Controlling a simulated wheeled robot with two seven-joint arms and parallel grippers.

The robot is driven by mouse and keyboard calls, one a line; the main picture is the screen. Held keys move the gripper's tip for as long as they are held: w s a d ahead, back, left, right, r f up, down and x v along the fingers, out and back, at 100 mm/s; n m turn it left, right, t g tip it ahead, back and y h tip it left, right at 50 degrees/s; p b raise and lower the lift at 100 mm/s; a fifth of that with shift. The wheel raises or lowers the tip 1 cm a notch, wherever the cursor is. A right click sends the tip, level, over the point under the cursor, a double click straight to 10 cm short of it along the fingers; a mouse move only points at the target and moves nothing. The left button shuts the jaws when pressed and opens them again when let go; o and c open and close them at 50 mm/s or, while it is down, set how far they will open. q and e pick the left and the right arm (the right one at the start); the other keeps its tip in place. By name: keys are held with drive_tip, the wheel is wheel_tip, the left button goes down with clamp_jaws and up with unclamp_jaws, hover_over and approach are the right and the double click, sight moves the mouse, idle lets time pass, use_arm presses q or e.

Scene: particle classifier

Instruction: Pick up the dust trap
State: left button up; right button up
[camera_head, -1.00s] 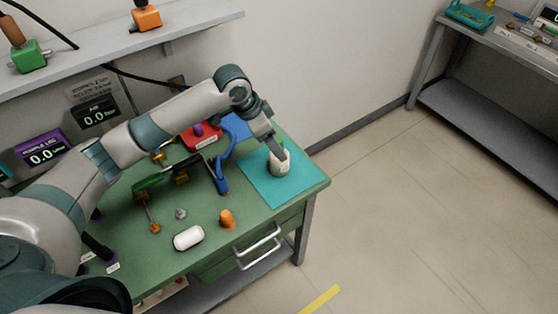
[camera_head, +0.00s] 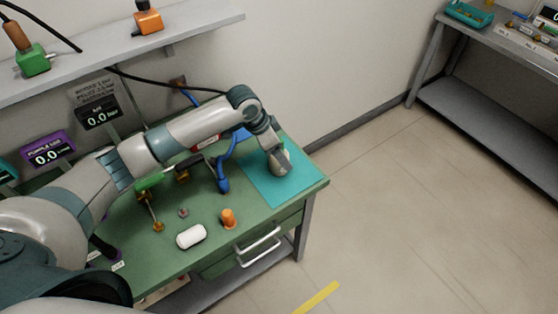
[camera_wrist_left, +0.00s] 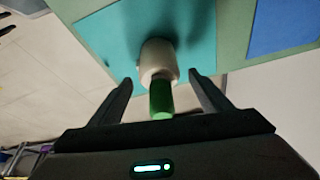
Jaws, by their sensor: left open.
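What looks like the dust trap, a pale cylinder (camera_wrist_left: 157,58) with a green stem (camera_wrist_left: 161,98), stands on the teal mat (camera_head: 262,188) at the right end of the green bench. My left gripper (camera_wrist_left: 160,82) is open, its two fingers on either side of the green stem and pointing toward the pale body. In the wrist view gaps show between the fingers and the part. In the head view my left gripper (camera_head: 276,157) is over the mat and largely covers the part. My right gripper is not in view.
A blue clamp-like piece (camera_head: 223,180), an orange knob (camera_head: 228,218) and a white rounded block (camera_head: 191,236) stand on the bench left of the mat. A blue mat (camera_wrist_left: 285,28) lies beside the teal one. The floor to the right is clear.

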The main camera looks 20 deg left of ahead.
use_arm(q)
drive_tip(key=shift+c, duration=0.3)
drive_tip(key=c, duration=1.2)
drive_tip(key=shift+c, duration=0.4)
drive_tip(key=shift+r, duration=0.15)
drive_tip(key=shift+w+r+b, duration=0.1)
drive_tip(key=shift+r+b, duration=0.4)
drive_tip(key=shift+r, duration=0.4)
drive_tip(key=shift+r+b, duration=0.35)
drive_tip(key=shift+r, duration=0.5)
drive_tip(key=s+d+r+b, duration=0.3)
drive_tip(key=d+r, duration=0.4)
drive_tip(key=d, duration=0.4)
drive_tip(key=shift+d+r, duration=0.15)
